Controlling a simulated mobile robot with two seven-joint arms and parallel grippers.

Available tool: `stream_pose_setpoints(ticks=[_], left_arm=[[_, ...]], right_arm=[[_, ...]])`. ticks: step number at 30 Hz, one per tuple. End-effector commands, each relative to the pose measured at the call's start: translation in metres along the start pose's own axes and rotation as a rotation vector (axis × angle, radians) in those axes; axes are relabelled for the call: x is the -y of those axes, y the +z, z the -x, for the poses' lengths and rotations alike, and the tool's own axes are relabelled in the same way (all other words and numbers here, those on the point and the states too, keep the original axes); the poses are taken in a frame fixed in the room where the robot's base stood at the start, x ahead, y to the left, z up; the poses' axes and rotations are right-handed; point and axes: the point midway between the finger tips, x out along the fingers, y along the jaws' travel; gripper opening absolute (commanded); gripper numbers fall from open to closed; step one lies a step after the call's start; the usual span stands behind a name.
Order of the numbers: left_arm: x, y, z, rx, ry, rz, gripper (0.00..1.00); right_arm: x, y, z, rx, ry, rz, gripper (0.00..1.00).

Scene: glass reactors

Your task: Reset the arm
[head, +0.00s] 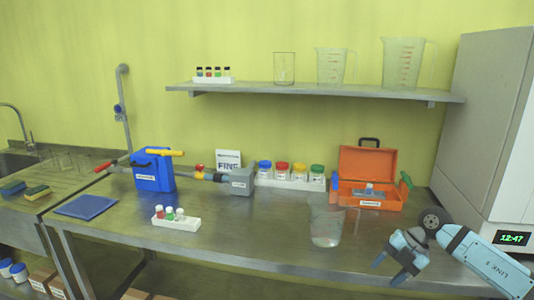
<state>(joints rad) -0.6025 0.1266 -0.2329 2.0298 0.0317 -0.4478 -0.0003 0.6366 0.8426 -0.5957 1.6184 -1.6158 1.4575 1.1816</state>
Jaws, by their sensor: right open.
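My right arm comes in from the lower right, with a light blue link marked "LINK 5". My right gripper (388,272) is open and empty over the front right edge of the steel bench (270,232). It is to the right of a clear glass beaker (326,228) and apart from it in the picture. My left arm and left gripper are not in view.
An open orange toolbox (370,163) stands behind the gripper. A grey cabinet (490,130) with a clock is at right. A white vial rack (176,223), blue box (153,170) and several lidded jars (290,172) stand on the bench. A shelf (310,92) holds glassware.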

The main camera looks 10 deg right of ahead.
Motion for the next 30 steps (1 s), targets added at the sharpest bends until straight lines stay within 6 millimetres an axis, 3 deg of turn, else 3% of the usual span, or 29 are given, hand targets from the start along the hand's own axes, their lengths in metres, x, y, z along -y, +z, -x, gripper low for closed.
stream_pose_setpoints(ticks=[1, 3, 6, 9, 13, 17, 20, 25, 30], left_arm=[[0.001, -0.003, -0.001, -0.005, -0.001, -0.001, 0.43], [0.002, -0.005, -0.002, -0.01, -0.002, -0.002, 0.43], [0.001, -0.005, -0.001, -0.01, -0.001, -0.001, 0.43], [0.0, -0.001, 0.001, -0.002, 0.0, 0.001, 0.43], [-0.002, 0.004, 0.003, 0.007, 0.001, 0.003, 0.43], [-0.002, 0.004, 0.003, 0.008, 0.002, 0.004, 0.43], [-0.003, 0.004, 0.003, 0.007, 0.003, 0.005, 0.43], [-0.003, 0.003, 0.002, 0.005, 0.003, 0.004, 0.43], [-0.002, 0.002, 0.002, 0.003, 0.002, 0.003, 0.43]], right_arm=[[-0.007, -0.025, -0.034, -0.096, 0.1, 0.035, 0.53], [-0.021, -0.061, -0.071, -0.224, 0.283, 0.064, 0.53], [-0.038, -0.108, -0.105, -0.364, 0.573, 0.039, 0.53], [-0.046, -0.14, -0.124, -0.439, 0.854, -0.072, 0.53], [-0.038, -0.157, -0.139, -0.438, 1.161, -0.334, 0.53], [-0.004, -0.156, -0.161, -0.339, 1.346, -0.694, 0.53], [0.036, -0.155, -0.184, -0.229, 1.381, -0.983, 0.53], [0.103, -0.168, -0.225, -0.077, 1.292, -1.366, 0.53], [0.16, -0.197, -0.259, 0.017, 1.127, -1.641, 0.53]])
